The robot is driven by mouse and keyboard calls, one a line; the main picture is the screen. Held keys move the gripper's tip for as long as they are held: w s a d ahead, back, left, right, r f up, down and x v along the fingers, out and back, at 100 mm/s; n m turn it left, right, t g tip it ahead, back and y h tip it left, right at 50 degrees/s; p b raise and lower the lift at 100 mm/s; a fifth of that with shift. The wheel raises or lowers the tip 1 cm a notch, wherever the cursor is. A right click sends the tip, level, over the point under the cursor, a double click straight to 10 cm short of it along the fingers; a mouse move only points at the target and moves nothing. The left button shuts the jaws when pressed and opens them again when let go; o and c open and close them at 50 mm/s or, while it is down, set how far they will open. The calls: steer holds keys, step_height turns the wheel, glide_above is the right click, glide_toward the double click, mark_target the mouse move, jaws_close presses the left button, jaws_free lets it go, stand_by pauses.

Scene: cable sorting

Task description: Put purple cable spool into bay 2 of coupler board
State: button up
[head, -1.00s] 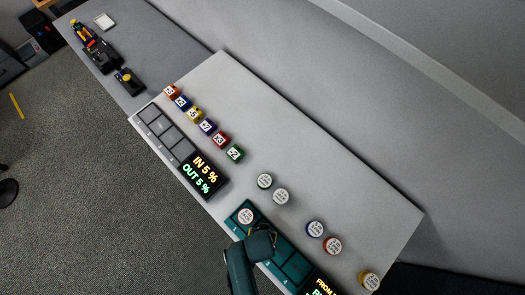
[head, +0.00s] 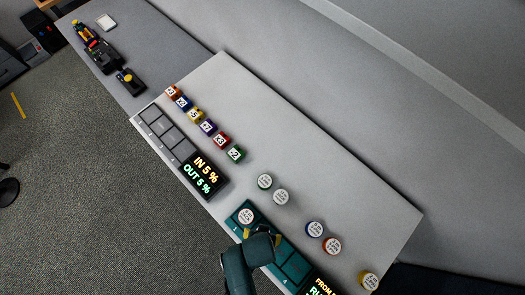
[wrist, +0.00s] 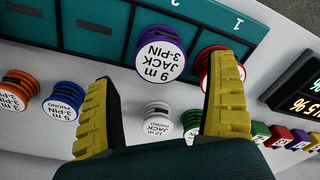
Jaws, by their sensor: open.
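The purple cable spool (wrist: 160,50), with a white label reading 9 m JACK 3-PIN, shows in the wrist view at the bay marked 2 of the teal coupler board (wrist: 38,27). It looks upright; whether it sits flush is hard to tell. My gripper (wrist: 163,70) is open, its yellow-padded fingers apart with the spool beyond and between their tips, not clasped. In the head view my gripper (head: 262,238) is over the board (head: 291,270) and hides the purple spool. A red-rimmed spool (head: 246,216) stands in bay 1, close to the right finger in the wrist view (wrist: 222,66).
Green (head: 265,181), white (head: 281,197), blue (head: 315,229), orange-red (head: 332,246) and yellow (head: 368,280) spools stand on the table behind the board. A row of small coloured blocks (head: 207,126) and a grey tray (head: 150,113) are farther left. The table's back middle is clear.

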step_height(320, 180, up, 7)
steer(key=w+r+n+t+y, duration=0.1)
steer(key=w+r+t, duration=0.5)
steer(key=w+r, duration=0.65)
steer(key=w+r+t, duration=0.5)
steer(key=w+r, duration=0.5)
steer(key=r, duration=0.5)
steer(key=s+d+r+t, duration=0.1)
steer(key=d+r+t, duration=0.1)
steer(key=r, duration=0.8)
steer(key=s+d+r+t, duration=0.1)
steer(key=r+t, duration=0.3)
steer(key=r, duration=0.6)
steer(key=s+d+r+n+t+h, duration=0.1)
steer(key=d+r+t, duration=0.2)
steer(key=r, duration=0.8)
steer(key=shift+d+t, duration=0.35)
steer(key=shift+t, duration=0.05)
